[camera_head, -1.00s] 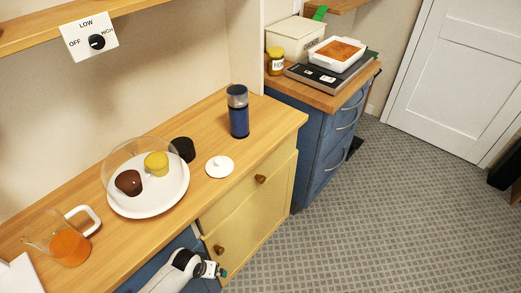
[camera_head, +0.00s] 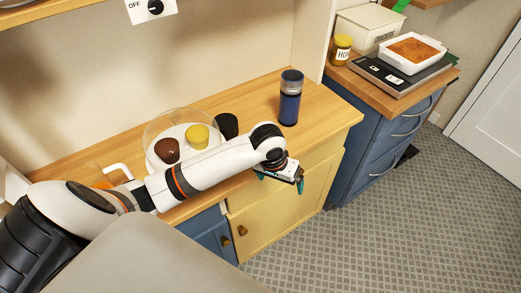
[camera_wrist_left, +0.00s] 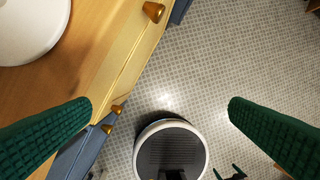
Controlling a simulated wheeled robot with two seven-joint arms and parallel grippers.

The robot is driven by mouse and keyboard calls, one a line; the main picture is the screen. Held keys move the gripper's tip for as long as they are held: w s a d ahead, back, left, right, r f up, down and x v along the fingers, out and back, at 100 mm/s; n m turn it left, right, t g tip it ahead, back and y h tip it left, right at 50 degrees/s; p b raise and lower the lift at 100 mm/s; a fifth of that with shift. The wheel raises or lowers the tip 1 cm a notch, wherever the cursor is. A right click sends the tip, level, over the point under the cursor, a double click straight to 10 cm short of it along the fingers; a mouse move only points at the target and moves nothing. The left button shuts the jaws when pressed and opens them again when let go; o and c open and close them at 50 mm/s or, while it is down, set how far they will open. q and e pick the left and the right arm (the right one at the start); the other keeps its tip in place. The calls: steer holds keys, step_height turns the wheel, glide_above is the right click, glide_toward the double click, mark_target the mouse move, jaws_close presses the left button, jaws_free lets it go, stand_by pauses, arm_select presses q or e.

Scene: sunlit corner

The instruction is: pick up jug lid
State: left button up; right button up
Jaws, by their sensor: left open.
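The jug lid was a white disc with a small knob, lying on the wooden counter near its front edge. In the head view my left arm now hides it. In the left wrist view a white rounded piece, which looks like the lid (camera_wrist_left: 28,28), is cut off at the upper left corner. My left gripper (camera_head: 280,180) is open and empty at the counter's front edge. In the left wrist view its green fingers (camera_wrist_left: 160,108) are wide apart over the floor, with the lid off to the upper left. My right gripper is out of view.
A plate with brown and yellow items (camera_head: 197,137) under a clear cover, a black cup (camera_head: 228,124) and a blue tumbler (camera_head: 290,105) stand behind my arm. The jug (camera_head: 117,170) is partly hidden. A drawer knob (camera_wrist_left: 153,12) juts below the edge.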

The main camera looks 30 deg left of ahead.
arm_select(q)
steer(key=w+a+r+n+g+y, duration=0.15)
steer(key=w+a+r+n, duration=0.4)
steer(key=a+r, duration=0.6)
steer(key=shift+y, duration=0.25)
steer(key=f, duration=0.4)
steer(key=f+p, duration=0.1)
steer(key=shift+w+d+f, duration=0.2)
steer(key=shift+w+f, duration=0.2)
steer(key=shift+w+a+f+p, duration=0.1)
steer(key=shift+w+f+p, duration=0.05)
steer(key=shift+f, duration=0.75)
steer(key=shift+w+a+f+p, duration=0.1)
steer(key=shift+f+p, duration=0.1)
steer(key=shift+f, duration=0.65)
steer(key=shift+w+a+f+p, duration=0.1)
steer(key=shift+w+f+p, duration=0.05)
steer(key=shift+f, duration=0.75)
steer(key=shift+d+r, duration=0.1)
steer(key=c, duration=1)
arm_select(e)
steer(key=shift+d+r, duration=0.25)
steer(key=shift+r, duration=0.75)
